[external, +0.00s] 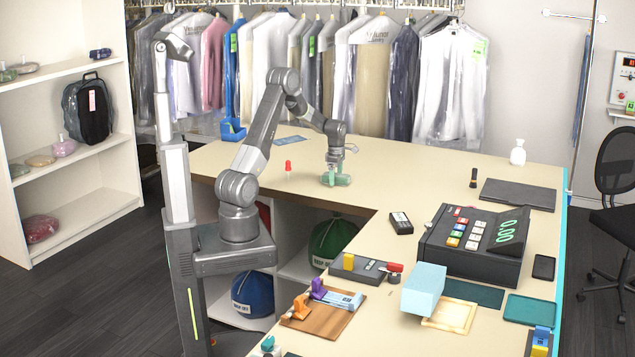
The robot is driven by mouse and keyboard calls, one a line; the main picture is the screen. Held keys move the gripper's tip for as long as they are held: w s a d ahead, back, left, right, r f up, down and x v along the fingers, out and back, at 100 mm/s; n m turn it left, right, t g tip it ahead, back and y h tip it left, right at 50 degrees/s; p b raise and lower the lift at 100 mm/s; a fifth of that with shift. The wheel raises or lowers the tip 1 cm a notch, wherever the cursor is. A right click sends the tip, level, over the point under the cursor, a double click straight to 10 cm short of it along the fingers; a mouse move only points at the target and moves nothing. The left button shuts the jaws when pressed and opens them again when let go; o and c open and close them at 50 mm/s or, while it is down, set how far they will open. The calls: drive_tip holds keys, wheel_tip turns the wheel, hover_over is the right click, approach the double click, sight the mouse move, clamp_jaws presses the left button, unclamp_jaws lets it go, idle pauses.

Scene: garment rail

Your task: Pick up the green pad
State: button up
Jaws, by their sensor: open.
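A small green pad (343,181) lies on the beige counter, toward its back left part. My gripper (333,175) points straight down at it, with its fingertips at the pad's level. The jaws are open, and the fingers partly hide the pad. I cannot tell whether either finger touches it.
A red-topped item (288,166) stands left of my gripper, and a blue flat item (290,139) lies behind. A black stapler-like box (401,223) and a cash register (473,243) are to the right. Bagged garments hang behind. The counter right of my gripper is clear.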

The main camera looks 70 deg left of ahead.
drive_tip(key=c, duration=1.2)
